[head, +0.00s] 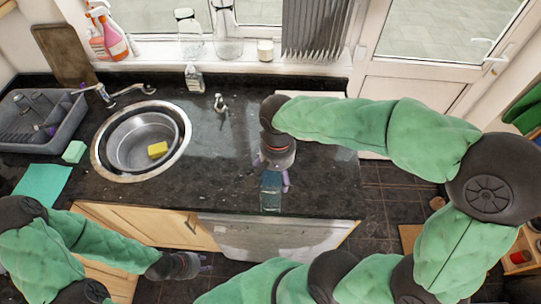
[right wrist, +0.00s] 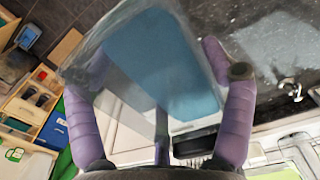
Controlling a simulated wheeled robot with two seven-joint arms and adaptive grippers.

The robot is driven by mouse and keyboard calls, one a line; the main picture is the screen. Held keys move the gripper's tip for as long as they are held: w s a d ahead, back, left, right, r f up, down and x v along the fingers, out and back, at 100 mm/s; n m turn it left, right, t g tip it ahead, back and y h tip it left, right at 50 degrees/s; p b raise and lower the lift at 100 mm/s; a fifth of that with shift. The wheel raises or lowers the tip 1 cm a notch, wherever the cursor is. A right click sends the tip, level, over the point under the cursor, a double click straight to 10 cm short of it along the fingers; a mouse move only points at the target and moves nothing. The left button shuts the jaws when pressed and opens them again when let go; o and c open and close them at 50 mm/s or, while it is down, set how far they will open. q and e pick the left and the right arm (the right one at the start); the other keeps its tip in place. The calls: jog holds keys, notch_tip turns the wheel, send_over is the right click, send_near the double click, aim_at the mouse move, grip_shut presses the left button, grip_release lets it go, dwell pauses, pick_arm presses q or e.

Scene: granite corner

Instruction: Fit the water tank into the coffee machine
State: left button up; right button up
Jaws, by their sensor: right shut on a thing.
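The water tank (head: 270,196) is a clear box with a blue tint, held near the front edge of the counter in the head view. My right gripper (head: 272,178) points down and its purple fingers are shut on the tank. In the right wrist view the tank (right wrist: 165,65) fills the middle, between the purple fingers of this gripper (right wrist: 160,100). My left gripper (head: 195,265) is low in front of the cupboards, away from the tank; its fingers are too small to judge. I cannot make out the coffee machine in either view.
The dark granite counter (head: 225,160) holds a round sink (head: 185,160) with a yellow sponge (head: 157,149), a grey dish rack (head: 45,120) and a tap (head: 130,92). A small bottle (head: 194,77) stands behind.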

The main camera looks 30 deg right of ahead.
jog(key=w+d+f, duration=1)
jog(key=f, duration=0.2)
jog(key=shift+f+b, duration=0.4)
jog(key=shift+b, duration=0.05)
jog(key=shift+s+f, duration=0.1)
jog(key=o, duration=1.6)
jog(key=shift+a, duration=0.1)
